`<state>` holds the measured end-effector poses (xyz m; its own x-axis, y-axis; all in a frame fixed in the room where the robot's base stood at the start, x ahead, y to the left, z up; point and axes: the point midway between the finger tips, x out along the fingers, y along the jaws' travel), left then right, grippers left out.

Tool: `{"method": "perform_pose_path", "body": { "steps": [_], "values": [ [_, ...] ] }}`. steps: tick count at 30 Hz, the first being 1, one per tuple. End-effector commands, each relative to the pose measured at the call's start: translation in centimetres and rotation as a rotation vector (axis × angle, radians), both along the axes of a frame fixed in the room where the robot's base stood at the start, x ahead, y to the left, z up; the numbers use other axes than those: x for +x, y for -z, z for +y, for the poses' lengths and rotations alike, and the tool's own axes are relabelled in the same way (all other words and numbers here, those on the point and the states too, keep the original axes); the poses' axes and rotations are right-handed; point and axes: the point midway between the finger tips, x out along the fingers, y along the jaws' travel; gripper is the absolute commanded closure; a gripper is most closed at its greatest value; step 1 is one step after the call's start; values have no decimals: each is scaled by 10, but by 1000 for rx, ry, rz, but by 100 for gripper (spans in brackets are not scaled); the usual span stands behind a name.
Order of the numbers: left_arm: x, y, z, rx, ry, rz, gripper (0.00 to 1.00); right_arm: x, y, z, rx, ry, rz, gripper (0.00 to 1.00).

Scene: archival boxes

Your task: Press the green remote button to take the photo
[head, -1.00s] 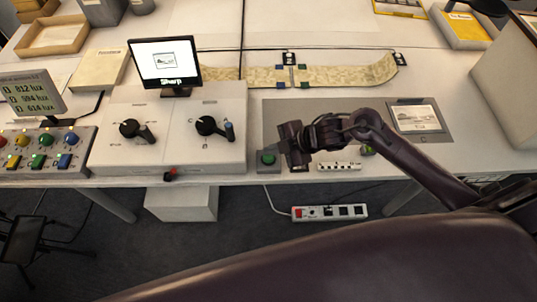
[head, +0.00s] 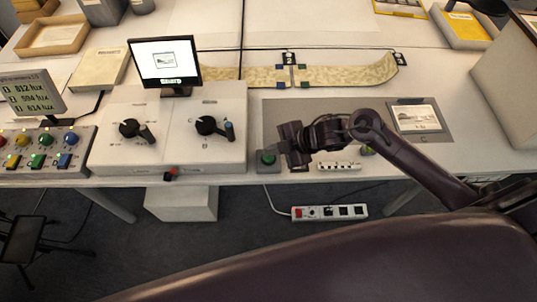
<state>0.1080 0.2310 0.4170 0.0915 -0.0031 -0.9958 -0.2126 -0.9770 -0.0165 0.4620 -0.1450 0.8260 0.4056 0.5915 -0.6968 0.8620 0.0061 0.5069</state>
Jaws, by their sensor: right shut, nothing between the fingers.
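My right gripper (head: 297,163) is shut and empty, pointing down just to the right of the green button in the head view. Its height over the table and any contact with the box are hard to tell. The monitor (head: 165,62) on the console shows a small picture with a label under it, too small to read. My left gripper is not in view.
A panel of coloured buttons (head: 45,150) and a lux display (head: 33,93) stand at the left. A white socket strip (head: 339,166) lies right of my gripper. A framed picture (head: 416,117) lies on the grey mat (head: 285,112). A long parchment strip (head: 345,75) lies behind.

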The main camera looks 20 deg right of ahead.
Motion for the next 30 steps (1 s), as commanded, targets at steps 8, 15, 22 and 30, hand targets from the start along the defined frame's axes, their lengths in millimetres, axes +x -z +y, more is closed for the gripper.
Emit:
{"method": "perform_pose_path", "body": {
  "steps": [8, 15, 22, 30],
  "values": [
    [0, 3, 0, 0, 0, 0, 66, 0, 6, 0, 0, 0, 0, 100],
    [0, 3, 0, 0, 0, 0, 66, 0, 6, 0, 0, 0, 0, 100],
    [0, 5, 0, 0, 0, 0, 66, 0, 8, 0, 0, 0, 0, 100],
    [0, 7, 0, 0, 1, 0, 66, 0, 12, 0, 0, 0, 0, 100]
  ]
}}
